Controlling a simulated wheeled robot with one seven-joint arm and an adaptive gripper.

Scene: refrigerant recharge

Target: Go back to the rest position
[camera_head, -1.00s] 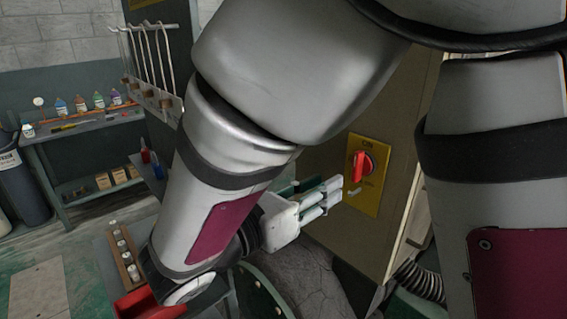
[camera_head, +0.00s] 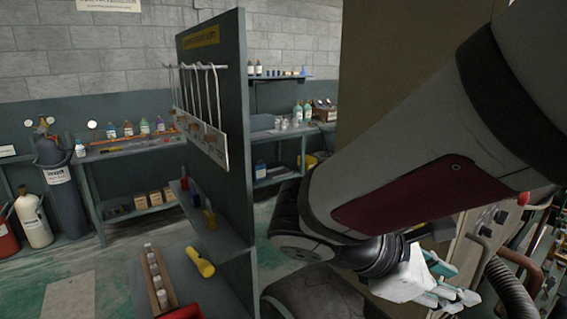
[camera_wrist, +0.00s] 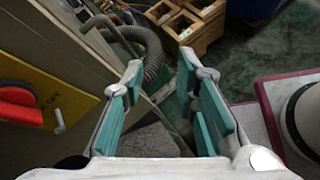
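My gripper (camera_head: 462,297) is at the lower right of the head view, beside the tan cabinet. In the wrist view my gripper (camera_wrist: 160,92) has its two teal-padded fingers apart, with nothing between them. A red rotary switch (camera_wrist: 18,106) on a yellow plate (camera_wrist: 45,95) is on the cabinet panel at the left of the wrist view, apart from the fingers. My arm covers much of the right side of the head view.
A dark partition (camera_head: 228,150) with hanging hooks stands left of my arm. A ribbed hose (camera_wrist: 150,50) and a wooden crate (camera_wrist: 195,28) lie beyond the fingers. Workbenches with bottles stand at the back wall. Gas cylinders (camera_head: 33,220) stand far left.

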